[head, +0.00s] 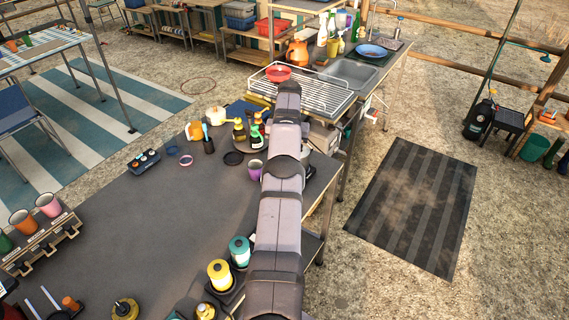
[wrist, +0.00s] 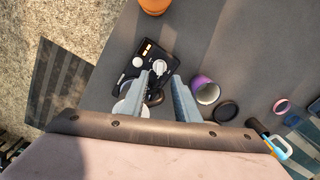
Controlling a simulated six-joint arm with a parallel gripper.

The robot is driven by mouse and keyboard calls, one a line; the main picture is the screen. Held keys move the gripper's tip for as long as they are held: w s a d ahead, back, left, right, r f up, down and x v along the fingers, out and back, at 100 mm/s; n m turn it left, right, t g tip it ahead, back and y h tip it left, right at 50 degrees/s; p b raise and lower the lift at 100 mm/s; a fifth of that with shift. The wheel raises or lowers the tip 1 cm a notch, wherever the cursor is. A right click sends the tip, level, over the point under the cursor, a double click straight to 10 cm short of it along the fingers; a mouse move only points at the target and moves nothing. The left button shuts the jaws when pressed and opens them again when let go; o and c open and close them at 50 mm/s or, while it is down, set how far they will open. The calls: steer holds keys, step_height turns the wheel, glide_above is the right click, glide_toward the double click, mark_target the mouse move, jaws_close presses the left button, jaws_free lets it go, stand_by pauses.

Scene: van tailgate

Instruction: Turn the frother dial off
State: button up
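A black panel unit (wrist: 148,66) lies on the dark counter in the wrist view. It carries a white dial (wrist: 160,68), a smaller white round knob (wrist: 137,62) and small orange-lit marks near its upper edge; no label can be read to tell which is the frother dial. My gripper (wrist: 159,79) is open, its two grey fingers pointing toward the unit on either side of the white dial's lower area. No contact can be made out. In the head view my arm hides the gripper and most of the unit.
A purple cup (wrist: 206,90) stands right of the fingers, with a black disc (wrist: 227,111) beside it. A white round item (wrist: 130,107) is partly hidden by the left finger. An orange object (wrist: 154,5) is at the top. The counter (head: 140,220) is open left of my arm.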

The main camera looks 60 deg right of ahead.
steer(key=shift+w+r+n, duration=0.2)
steer(key=shift+r+n, duration=0.15)
steer(key=shift+n, duration=0.05)
steer(key=shift+f+b, duration=1.15)
steer(key=shift+f, duration=0.25)
steer(key=shift+f+p, duration=0.7)
steer(key=shift+f, duration=1.6)
jaws_close()
